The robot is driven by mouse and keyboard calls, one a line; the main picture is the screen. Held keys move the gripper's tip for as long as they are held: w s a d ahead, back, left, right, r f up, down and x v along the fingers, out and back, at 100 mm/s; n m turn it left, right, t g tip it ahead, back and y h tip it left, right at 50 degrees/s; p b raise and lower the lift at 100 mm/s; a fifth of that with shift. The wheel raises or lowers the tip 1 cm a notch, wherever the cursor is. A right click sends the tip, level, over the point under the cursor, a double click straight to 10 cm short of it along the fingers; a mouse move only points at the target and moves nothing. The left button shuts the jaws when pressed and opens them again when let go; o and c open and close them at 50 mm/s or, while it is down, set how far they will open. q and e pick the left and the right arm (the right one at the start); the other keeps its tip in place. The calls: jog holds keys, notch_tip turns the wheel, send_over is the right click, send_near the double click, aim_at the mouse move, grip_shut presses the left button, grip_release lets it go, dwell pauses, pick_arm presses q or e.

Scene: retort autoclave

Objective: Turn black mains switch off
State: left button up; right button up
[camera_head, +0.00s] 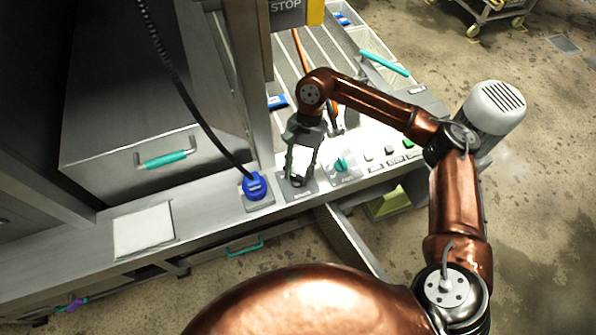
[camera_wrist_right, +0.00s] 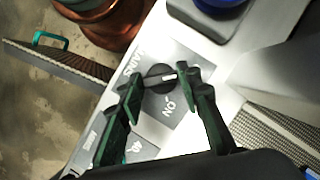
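The black mains switch (camera_wrist_right: 160,79) is a round knob with a grip bar and a white mark. It sits on a grey plate lettered MAINS and ON in the right wrist view. In the head view the switch plate (camera_head: 287,190) lies on the light metal ledge, with the knob largely hidden by my gripper. My right gripper (camera_head: 298,180) points down over it. In the right wrist view its two green-black fingers (camera_wrist_right: 162,76) stand apart on either side of the knob, very close to it; contact is unclear. My left gripper is not in view.
A blue plug (camera_head: 255,186) with a black cable stands just left of the switch. A teal knob (camera_head: 341,165) and several push buttons (camera_head: 392,148) are to the right. A white pad (camera_head: 143,230) lies farther left. A steel post (camera_head: 249,80) rises behind.

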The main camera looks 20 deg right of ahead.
jog(key=o, duration=0.4)
jog(key=shift+c, duration=0.2)
jog(key=v, duration=0.7)
jog(key=shift+r, duration=0.25)
jog(key=shift+w, duration=0.15)
